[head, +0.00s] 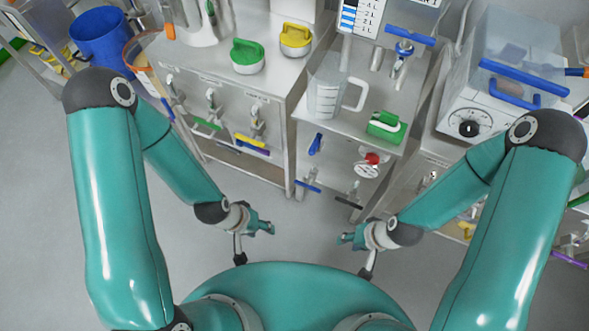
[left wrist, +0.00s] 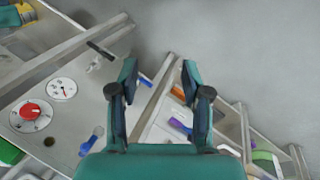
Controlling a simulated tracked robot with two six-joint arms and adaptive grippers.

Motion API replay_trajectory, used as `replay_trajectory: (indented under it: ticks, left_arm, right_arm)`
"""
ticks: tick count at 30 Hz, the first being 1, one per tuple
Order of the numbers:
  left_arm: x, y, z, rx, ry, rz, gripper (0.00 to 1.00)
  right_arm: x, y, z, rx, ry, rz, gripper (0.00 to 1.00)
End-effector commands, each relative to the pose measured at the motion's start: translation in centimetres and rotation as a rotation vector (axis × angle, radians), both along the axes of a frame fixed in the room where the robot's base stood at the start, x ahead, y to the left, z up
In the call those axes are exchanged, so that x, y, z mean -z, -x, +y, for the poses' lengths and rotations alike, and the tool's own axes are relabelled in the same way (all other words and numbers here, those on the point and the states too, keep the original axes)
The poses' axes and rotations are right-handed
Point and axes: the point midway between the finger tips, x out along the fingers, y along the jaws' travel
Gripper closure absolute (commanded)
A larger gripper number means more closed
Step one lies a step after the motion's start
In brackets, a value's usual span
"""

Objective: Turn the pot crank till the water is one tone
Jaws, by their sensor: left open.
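I cannot make out a pot with a crank for certain. A steel vessel (head: 203,22) at the top of the head view is cut off by the frame edge, and no water shows in it. My left gripper (head: 265,227) hangs in front of the cabinets, over the floor, touching nothing. In the left wrist view its two fingers (left wrist: 160,82) stand apart with nothing between them. My right gripper (head: 345,239) hangs a little to its right, also clear of the cabinets. Its fingers are too small to read.
A blue bucket (head: 101,37) stands at far left. A dial unit (head: 470,122) is at right. Floor is free.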

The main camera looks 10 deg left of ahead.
Motion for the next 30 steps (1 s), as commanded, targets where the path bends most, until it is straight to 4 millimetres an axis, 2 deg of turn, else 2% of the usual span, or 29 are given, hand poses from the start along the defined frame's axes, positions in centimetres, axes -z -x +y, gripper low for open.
replay_trajectory:
  ticks: [2, 5, 8, 12, 15, 18, 22, 27, 30]
  left_arm:
    - [1.0, -1.4, -0.1, 0.016, -0.014, -0.052, 0.52]
    - [1.6, -3.9, -1.4, 0.047, -0.041, -0.153, 0.52]
    - [1.8, -7.2, -2.1, 0.090, -0.077, -0.297, 0.52]
    - [0.7, -11.5, -3.9, 0.155, -0.129, -0.538, 0.52]
    - [-1.0, -13.6, -5.3, 0.190, -0.160, -0.711, 0.52]
    - [-2.9, -14.7, -6.7, 0.212, -0.182, -0.865, 0.52]
    - [-5.4, -14.9, -7.9, 0.224, -0.201, -1.020, 0.52]
    - [-7.5, -14.5, -8.7, 0.226, -0.213, -1.134, 0.52]
    - [-8.2, -14.4, -8.8, 0.226, -0.217, -1.159, 0.52]
  right_arm:
    - [2.0, 0.0, 0.0, 0.000, 0.000, 0.000, 0.61]
    - [4.8, 0.0, 0.0, 0.000, 0.000, 0.000, 0.61]
    - [8.6, 0.0, 0.0, 0.000, 0.000, 0.001, 0.61]
    - [14.4, 0.0, 0.0, 0.001, 0.000, 0.001, 0.61]
    - [18.4, 0.0, 0.0, 0.001, 0.000, 0.001, 0.61]
    - [21.9, 0.1, 0.0, 0.001, 0.000, 0.001, 0.61]
    - [25.3, 0.0, 0.0, 0.000, 0.000, 0.000, 0.61]
    - [27.5, 0.0, 0.0, 0.000, 0.000, 0.000, 0.61]
    - [27.7, 0.0, 0.0, 0.000, 0.000, 0.000, 0.61]
